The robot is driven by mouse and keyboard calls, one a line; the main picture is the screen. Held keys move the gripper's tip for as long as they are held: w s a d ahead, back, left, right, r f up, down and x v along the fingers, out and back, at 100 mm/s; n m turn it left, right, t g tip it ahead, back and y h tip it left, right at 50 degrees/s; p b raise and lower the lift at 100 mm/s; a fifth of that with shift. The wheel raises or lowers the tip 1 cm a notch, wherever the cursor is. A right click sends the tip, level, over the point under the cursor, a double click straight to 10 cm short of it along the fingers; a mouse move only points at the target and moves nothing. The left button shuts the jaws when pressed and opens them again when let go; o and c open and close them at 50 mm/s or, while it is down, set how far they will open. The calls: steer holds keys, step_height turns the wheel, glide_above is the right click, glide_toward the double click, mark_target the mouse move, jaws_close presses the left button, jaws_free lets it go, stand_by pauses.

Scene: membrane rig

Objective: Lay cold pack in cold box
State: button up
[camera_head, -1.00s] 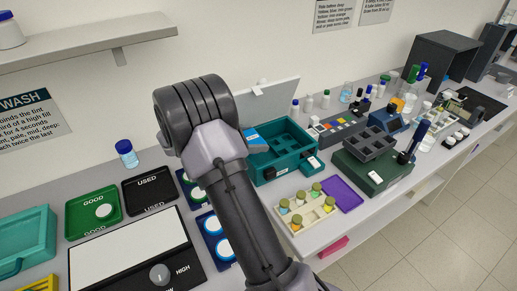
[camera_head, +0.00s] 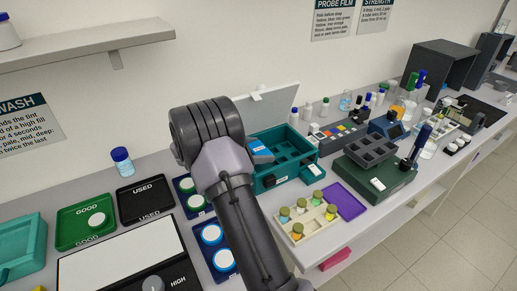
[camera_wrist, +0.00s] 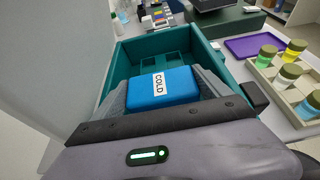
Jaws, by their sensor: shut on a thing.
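The cold pack (camera_wrist: 162,88) is a blue block with a white COLD label. In the wrist view it sits between the two fingers of my gripper (camera_wrist: 163,92), which is shut on it. A bit of its blue also shows beside my arm in the head view (camera_head: 262,150). The cold box (camera_head: 292,177) is a teal, open box with inner dividers, its pale lid raised at the back. In the wrist view the pack is over the near end of the cold box (camera_wrist: 209,56). I cannot tell whether the pack touches the box floor. The fingertips are hidden in the head view.
A dark green unit (camera_head: 375,178) stands beyond.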

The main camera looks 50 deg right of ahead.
steer(key=shift+f, duration=0.2)
steer(key=o, duration=1.5)
steer(key=shift+r, duration=0.1)
steer(key=shift+w+a+r+p, duration=0.25)
steer(key=shift+a+r+p, duration=0.4)
steer(key=shift+r, duration=0.4)
steer(key=p+v, duration=0.3)
steer(key=v, duration=0.8)
steer(key=s+a+r+m+t+y, duration=0.3)
steer(key=s+a+r+m+y, duration=0.1)
steer(key=s+a, duration=0.4)
steer(key=s+a+r+m+t+y, duration=0.3)
steer(key=s+a+m+y, duration=0.3)
steer(key=a, duration=0.7)
steer(key=s+a+r+m+t+y, duration=0.4)
steer(key=s+a+m, duration=0.4)
steer(key=s+a, duration=0.2)
steer(key=shift+a+r+m+y, duration=0.35)
steer(key=shift+r+m+y, duration=0.05)
steer(key=shift+r, duration=0.15)
